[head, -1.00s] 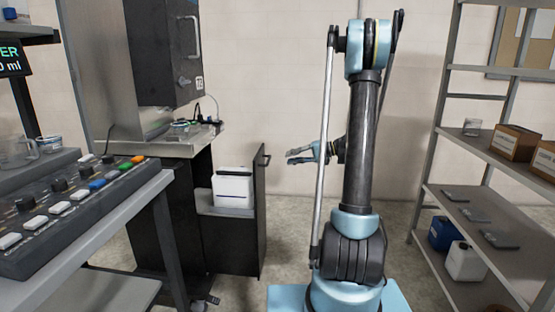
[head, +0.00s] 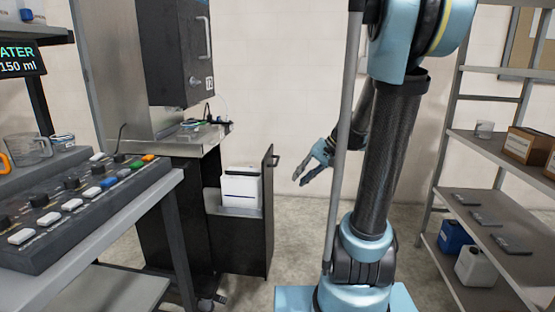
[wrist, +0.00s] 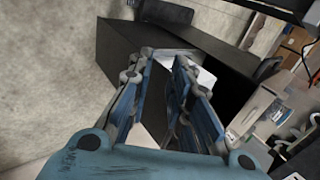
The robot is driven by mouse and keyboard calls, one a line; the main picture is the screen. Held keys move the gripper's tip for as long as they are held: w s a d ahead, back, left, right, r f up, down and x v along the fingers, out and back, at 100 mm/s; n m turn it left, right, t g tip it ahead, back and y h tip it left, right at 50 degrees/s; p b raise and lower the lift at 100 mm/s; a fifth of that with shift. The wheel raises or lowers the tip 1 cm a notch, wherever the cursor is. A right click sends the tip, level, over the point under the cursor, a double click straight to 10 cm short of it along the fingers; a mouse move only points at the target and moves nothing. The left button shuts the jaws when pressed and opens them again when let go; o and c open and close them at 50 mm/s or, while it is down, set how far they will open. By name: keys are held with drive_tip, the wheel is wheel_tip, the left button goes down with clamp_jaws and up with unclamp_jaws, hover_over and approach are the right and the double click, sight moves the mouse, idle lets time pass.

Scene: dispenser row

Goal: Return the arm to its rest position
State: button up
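My arm stands in the right middle of the head view, on its light blue base. My gripper (head: 301,176) is in front of the pale wall, to the right of the dark cabinet, with its fingers pointing down and left. It is apart from everything around it. In the wrist view my gripper (wrist: 163,62) shows two blue-padded fingers spread apart, with nothing held between them. Part of my forearm is hidden behind the grey rod and upper link.
A button panel (head: 85,205) is at left. A metal shelf (head: 490,209) with boxes stands at right. Bare floor lies between.

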drive_tip(key=s+d+f+h, duration=0.3)
drive_tip(key=s+d+f, duration=0.1)
drive_tip(key=s, duration=0.5)
drive_tip(key=s+d+f+n+h, duration=0.1)
drive_tip(key=s+d+f+h, duration=0.3)
drive_tip(key=s, duration=0.6)
drive_tip(key=shift+d+f+n+t+h, duration=0.2)
drive_tip(key=shift+d+n+t+h, duration=0.15)
drive_tip(key=shift+d, duration=0.7)
drive_tip(key=shift+s, duration=0.1)
drive_tip(key=shift+w+f, duration=0.2)
drive_tip(key=shift+w, duration=0.25)
drive_tip(key=shift+s, duration=0.15)
